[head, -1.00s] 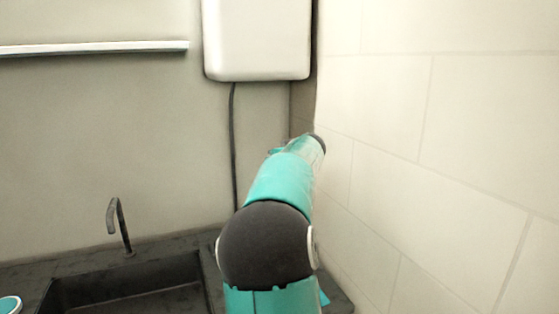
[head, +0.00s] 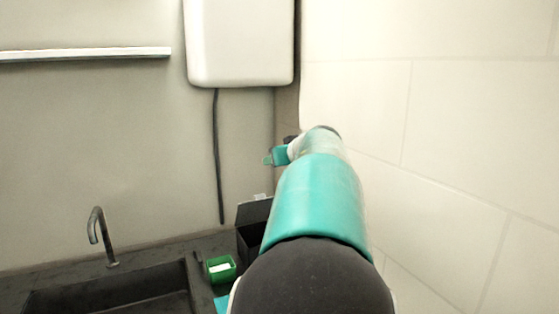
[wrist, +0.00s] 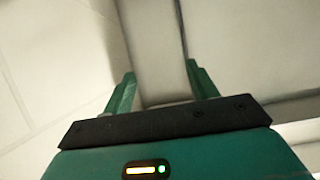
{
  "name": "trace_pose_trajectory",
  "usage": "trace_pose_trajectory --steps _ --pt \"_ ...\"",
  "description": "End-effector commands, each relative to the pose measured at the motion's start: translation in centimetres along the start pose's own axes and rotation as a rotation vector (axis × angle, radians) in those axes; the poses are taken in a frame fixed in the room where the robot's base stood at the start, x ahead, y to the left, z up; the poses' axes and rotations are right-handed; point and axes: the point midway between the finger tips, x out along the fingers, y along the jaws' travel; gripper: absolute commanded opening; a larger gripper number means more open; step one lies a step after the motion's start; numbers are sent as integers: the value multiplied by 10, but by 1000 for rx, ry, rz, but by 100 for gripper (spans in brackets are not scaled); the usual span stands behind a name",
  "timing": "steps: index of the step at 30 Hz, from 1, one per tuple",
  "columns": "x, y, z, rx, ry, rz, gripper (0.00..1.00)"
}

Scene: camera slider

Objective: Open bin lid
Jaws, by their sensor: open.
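A dark box (head: 254,238), which looks like the bin, stands on the counter in the corner in the head view. A dark panel with a small pale tab shows at its top; I cannot tell whether this is the lid raised or a side. My arm hides its right part. My gripper (wrist: 163,84) is open in the wrist view, with its two green fingers apart and nothing held between them. In the head view its teal tip (head: 275,156) is above the bin, clear of it. The wrist view does not clearly show the bin.
A green container (head: 222,269) with something white in it sits left of the bin. A dark sink (head: 110,296) with a faucet (head: 101,236) lies further left. A white wall unit (head: 240,42) with a hanging cable (head: 218,160) is above. A tiled wall (head: 460,150) closes the right side.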

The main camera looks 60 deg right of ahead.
Motion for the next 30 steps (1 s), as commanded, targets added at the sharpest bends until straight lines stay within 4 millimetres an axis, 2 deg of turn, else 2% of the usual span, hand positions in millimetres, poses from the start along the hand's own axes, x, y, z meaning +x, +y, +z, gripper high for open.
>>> trace_pose_trajectory --steps 2,3,7,11,12,15,18,20,23,25,30 --pt "0 0 0 0 0 0 58" --pt "0 0 0 0 0 0 54" --pt "10 -7 8 29 -11 -32 29" --pt "44 -35 38 158 -42 -159 3" --pt "58 -46 50 221 -49 -216 0" --pt "90 -74 80 402 -50 -370 0" --pt "115 -91 106 598 -15 -509 0" --pt "126 -95 118 716 26 -581 0" --pt "142 -90 139 914 125 -677 0" --pt "148 -79 153 1047 219 -725 0" --pt "152 -33 194 1316 504 -763 0"
